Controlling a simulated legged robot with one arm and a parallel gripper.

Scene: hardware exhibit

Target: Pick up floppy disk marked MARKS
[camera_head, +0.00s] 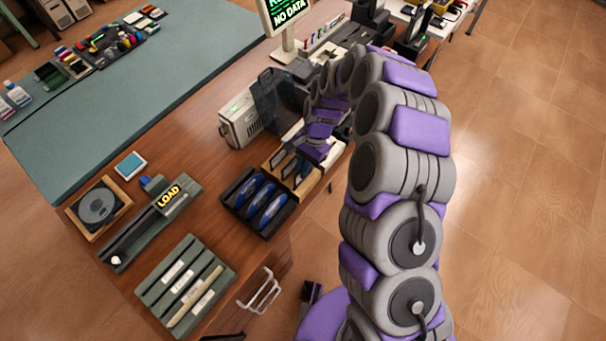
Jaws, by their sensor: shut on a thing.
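My gripper (311,149) is at the far end of my grey and purple arm, low over a light wooden rack (310,185) near the table's right edge. The rack holds dark, flat, upright pieces (289,167) that look like floppy disks. My gripper is shut on one of these dark disks, at the rack's far right part. The gripper and arm hide most of the held disk. No marking on any disk can be read, so I cannot tell which one says MARKS.
A black tray with blue disks (256,199) stands left of the rack. A beige computer box (240,118) and a monitor (286,20) are behind. A LOAD device (168,195), a round dish in a wooden frame (98,206) and a green slotted tray (186,287) lie left.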

